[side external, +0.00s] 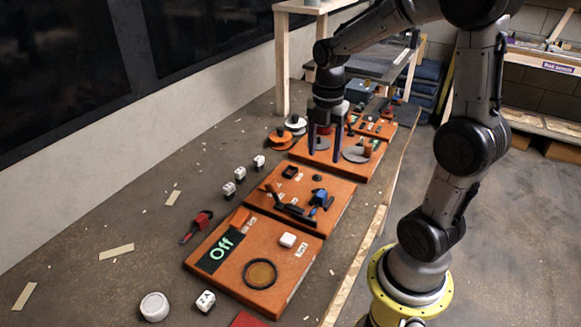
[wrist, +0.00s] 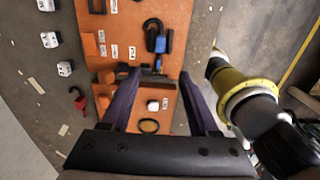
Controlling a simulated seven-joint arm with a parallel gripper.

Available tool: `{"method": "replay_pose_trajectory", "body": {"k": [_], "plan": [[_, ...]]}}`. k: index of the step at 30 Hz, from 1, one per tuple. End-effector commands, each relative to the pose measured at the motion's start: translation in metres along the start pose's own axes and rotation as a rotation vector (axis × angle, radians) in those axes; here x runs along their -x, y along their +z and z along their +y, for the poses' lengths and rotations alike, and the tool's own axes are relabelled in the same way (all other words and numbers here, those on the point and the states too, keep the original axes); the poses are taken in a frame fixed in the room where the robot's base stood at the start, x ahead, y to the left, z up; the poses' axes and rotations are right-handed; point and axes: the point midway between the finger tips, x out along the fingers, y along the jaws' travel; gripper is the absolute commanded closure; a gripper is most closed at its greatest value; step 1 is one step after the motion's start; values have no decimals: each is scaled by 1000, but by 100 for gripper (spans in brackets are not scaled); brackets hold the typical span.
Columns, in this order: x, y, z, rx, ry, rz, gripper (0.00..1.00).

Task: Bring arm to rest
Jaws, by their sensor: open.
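My gripper (side external: 325,142) is open and empty. In the side external view it hangs pointing down over the far orange board (side external: 356,172), near the grey discs on it. In the wrist view the two dark fingers of my gripper (wrist: 158,80) stand wide apart. Between and beyond them show the near orange board with a white button (wrist: 153,106) and a dark ring (wrist: 149,126). My arm rises from a yellow base at the right of the side external view. Whether the fingertips touch anything below is hard to tell.
Orange boards stand in a row along the bench (side external: 130,215). The middle board holds a blue padlock (side external: 321,198). White cubes (side external: 240,173), a red clamp (side external: 197,226) and a white round lid (side external: 154,306) lie loose. A wooden shelf stands behind.

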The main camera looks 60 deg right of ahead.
Motion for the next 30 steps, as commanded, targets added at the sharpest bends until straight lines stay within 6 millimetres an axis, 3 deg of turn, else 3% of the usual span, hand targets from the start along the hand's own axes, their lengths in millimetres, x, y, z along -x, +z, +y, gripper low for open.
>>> {"method": "replay_pose_trajectory", "body": {"k": [5,8,11,18,30], "plan": [[23,-21,6,74,68,-31,39],[43,-45,-1,127,139,-55,39],[62,-71,-15,63,224,-62,39],[81,-111,-55,-318,385,26,39],[72,-132,-98,-1122,438,286,39]]}}
